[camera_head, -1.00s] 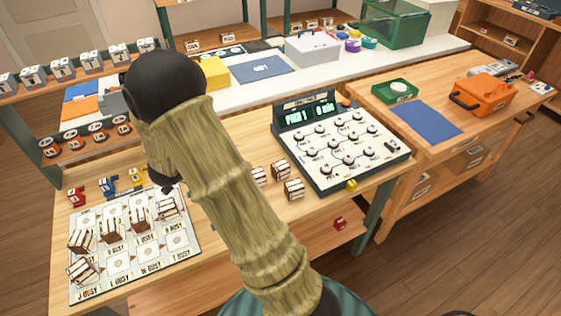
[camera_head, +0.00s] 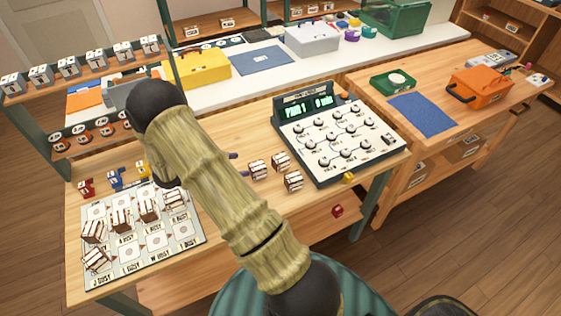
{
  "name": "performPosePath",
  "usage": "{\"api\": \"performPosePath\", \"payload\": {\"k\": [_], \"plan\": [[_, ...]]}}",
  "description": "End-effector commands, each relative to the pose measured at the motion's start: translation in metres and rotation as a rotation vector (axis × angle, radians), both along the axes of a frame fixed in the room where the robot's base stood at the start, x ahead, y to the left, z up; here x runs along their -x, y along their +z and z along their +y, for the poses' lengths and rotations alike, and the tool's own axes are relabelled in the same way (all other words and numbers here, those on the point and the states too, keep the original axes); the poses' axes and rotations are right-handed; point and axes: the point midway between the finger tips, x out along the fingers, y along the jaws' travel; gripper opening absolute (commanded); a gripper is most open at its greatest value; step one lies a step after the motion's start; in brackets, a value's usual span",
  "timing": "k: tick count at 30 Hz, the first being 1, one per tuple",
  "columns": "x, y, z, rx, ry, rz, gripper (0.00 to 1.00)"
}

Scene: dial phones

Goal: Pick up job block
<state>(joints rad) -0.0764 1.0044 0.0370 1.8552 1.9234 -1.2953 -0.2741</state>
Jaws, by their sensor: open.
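Three brown-and-white job blocks stand together on the wooden table left of the dial console: a left block (camera_head: 258,170), a back block (camera_head: 281,162) and a front block (camera_head: 293,182). Several similar blocks (camera_head: 122,221) sit on the marked board (camera_head: 187,239) at the left, some tilted. Their labels are too small to read. My gripper (camera_head: 238,164) is mostly hidden behind my arm. Two small dark tips, seemingly its fingers, show apart at the arm's right edge, just left of the three blocks. Nothing shows between them.
The dial console (camera_head: 340,135) with a lit green display stands right of the blocks. Small red, blue and yellow pieces (camera_head: 116,179) stand behind the board. An orange case (camera_head: 480,90) and blue mat (camera_head: 423,115) lie on the right bench. Bare table lies in front of the blocks.

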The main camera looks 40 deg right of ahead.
Motion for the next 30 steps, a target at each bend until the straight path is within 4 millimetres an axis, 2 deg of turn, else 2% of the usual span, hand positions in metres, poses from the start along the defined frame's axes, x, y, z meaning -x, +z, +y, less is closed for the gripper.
{"api": "performPosePath", "payload": {"k": [15, 18, 30], "plan": [[0.015, -0.032, -0.083, 0.000, -0.002, 0.003, 0.65], [0.017, -0.038, -0.095, 0.000, -0.001, 0.002, 0.65], [0.017, -0.042, -0.101, -0.001, 0.001, 0.000, 0.65]]}}
